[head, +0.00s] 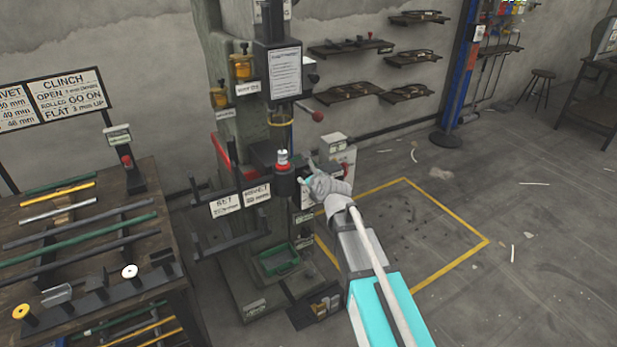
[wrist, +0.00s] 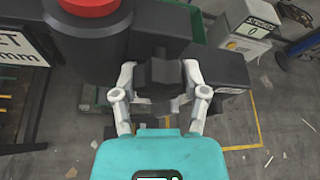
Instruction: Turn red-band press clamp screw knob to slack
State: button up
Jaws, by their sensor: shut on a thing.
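The press (head: 229,200) is a tall grey-green machine in the middle of the head view, with a red strip on its side. My gripper (head: 311,178) reaches the right side of its dark head block from the front right. In the wrist view my gripper (wrist: 159,80) has one finger on each side of a dark, faceted clamp screw knob (wrist: 160,70) and is shut on it. The knob sits beside a dark cylinder with a red top (wrist: 90,7), also seen in the head view (head: 282,158). The fingers mostly hide the knob in the head view.
A green tray (head: 265,271) sits low on the press. A rack with coloured rods (head: 75,238) stands at left. Hook arms and a sign plate (head: 226,206) project from the press front. Open floor with a yellow outline (head: 446,268) lies to the right.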

jog(key=n+t+h+b, duration=0.1)
jog(key=n, duration=0.1)
jog(key=shift+f+n, duration=0.1)
jog(key=shift+n, duration=0.2)
jog(key=shift+n+t+h+b, duration=0.5)
jog(key=shift+n+t+b, duration=0.3)
jog(key=shift+n, duration=0.4)
jog(key=shift+n+t+b, duration=0.3)
jog(key=shift+n+b, duration=0.3)
jog(key=shift+n, duration=0.1)
jog(key=shift+n+t+h+b, duration=0.3)
jog(key=shift+n+t+b, duration=0.8)
jog(key=shift+n, duration=0.8)
jog(key=o, duration=1.1)
jog(key=shift+o, duration=0.2)
jog(key=shift+m+g+p, duration=0.9)
jog(key=shift+m+p, duration=0.05)
jog(key=shift+m, duration=0.55)
jog(key=shift+m+g+y+p, duration=0.5)
jog(key=shift+m+g+p, duration=0.3)
jog(key=shift+m+p, duration=0.5)
